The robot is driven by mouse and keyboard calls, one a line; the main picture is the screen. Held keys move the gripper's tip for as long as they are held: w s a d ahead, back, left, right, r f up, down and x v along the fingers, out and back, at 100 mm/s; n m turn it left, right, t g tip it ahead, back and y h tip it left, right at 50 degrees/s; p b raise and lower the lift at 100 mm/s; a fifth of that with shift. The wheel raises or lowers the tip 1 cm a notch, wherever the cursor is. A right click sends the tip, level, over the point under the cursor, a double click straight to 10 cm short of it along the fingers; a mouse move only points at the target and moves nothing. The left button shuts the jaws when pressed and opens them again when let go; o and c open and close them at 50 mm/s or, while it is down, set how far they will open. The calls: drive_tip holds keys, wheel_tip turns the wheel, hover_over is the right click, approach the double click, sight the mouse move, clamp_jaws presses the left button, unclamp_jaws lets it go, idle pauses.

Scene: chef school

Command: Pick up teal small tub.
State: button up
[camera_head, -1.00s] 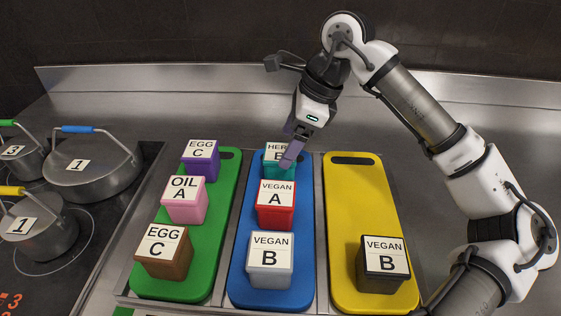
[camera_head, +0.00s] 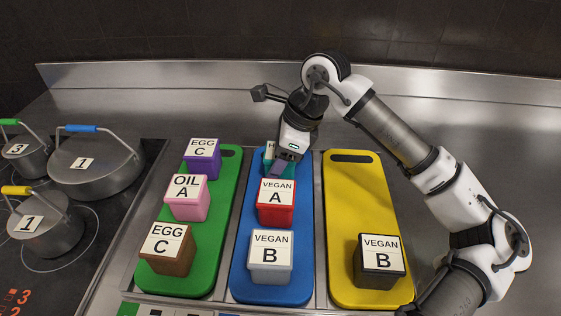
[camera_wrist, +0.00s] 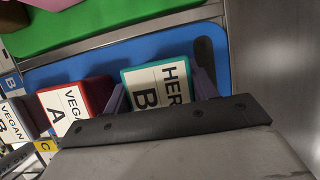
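In the wrist view the teal tub (camera_wrist: 126,76) lies between the two purple-grey fingers of my gripper (camera_wrist: 159,86). One finger is on each side of it, spread about as wide as the tub. Firm contact cannot be made out. The tub appears to rest on the board.
The red VEGAN A tub (camera_head: 276,213) stands close in front of the teal one. A grey VEGAN B tub (camera_head: 271,271) is nearer. A green board (camera_head: 222,188) with several tubs lies left; a yellow board (camera_head: 352,196) with a black tub (camera_head: 380,274) lies right.

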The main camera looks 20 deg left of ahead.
drive_tip(key=c, duration=0.6)
drive_tip(key=shift+o, duration=0.2)
drive_tip(key=shift+r, duration=0.1)
